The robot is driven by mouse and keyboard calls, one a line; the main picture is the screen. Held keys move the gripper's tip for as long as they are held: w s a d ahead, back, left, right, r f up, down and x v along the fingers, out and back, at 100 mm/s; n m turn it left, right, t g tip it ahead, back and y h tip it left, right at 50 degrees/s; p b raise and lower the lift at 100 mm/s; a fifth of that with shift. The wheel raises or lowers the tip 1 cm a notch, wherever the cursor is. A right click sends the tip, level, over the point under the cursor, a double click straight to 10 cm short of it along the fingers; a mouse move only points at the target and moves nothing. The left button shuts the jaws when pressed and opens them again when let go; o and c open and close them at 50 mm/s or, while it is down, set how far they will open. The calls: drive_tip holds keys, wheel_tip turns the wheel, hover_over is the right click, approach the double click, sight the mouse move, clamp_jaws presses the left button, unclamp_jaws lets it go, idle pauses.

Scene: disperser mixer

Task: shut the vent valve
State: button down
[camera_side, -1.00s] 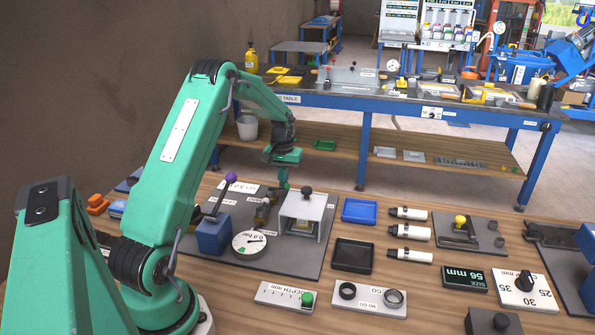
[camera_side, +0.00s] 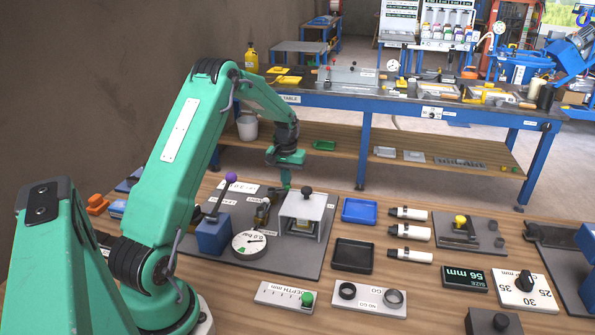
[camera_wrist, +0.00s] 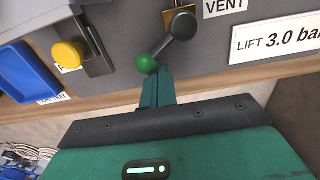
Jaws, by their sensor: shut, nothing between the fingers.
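The vent valve lever (camera_wrist: 168,50) shows in the wrist view beside the VENT label (camera_wrist: 224,5). It is a dark grey bar running slantwise from a round hub at upper right to a green ball (camera_wrist: 146,64) at lower left. My gripper (camera_wrist: 157,76) is shut and empty, with its green fingertips right at the ball's lower right. I cannot tell whether they touch it. In the side view my gripper (camera_side: 285,187) points down over the grey panel.
A housing with a black knob (camera_side: 306,205) stands close to the right of my gripper. A blue tray (camera_side: 359,210) lies beyond the panel's right edge.

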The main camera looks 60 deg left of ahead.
drive_tip(key=shift+d, duration=0.95)
idle(0.3)
drive_tip(key=shift+a, duration=0.35)
idle(0.4)
drive_tip(key=shift+r, duration=0.2)
wheel_tip(320, 180, up, 7)
drive_tip(key=shift+f, duration=0.2)
idle(0.7)
